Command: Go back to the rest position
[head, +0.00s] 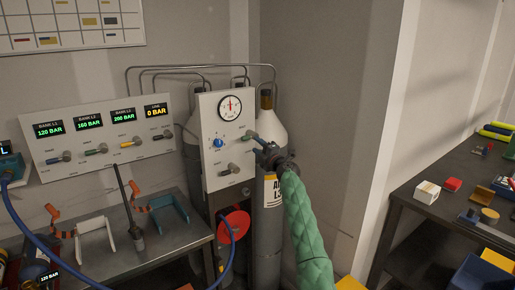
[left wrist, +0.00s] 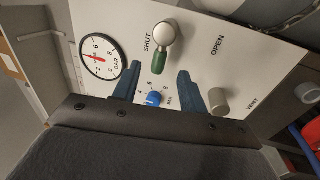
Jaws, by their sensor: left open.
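My left gripper (head: 258,147) is at the end of the green-sleeved arm, in front of the right edge of the white gauge panel (head: 213,166). In the left wrist view its two dark blue fingers (left wrist: 160,70) are spread with nothing between them. A green-handled lever (left wrist: 162,47) is just beyond the fingertips, apart from them as far as I can tell; it also shows in the head view (head: 249,135). The blue knob (left wrist: 153,99) shows between the fingers, and the grey vent lever (left wrist: 218,101) beside them. My right gripper is not in view.
A grey gas cylinder (head: 268,125) stands behind the gauge panel. A bank panel (head: 95,165) with several displays is left, above a metal bench (head: 150,253) with holders and a blue hose. A dark table (head: 428,206) with small items is right.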

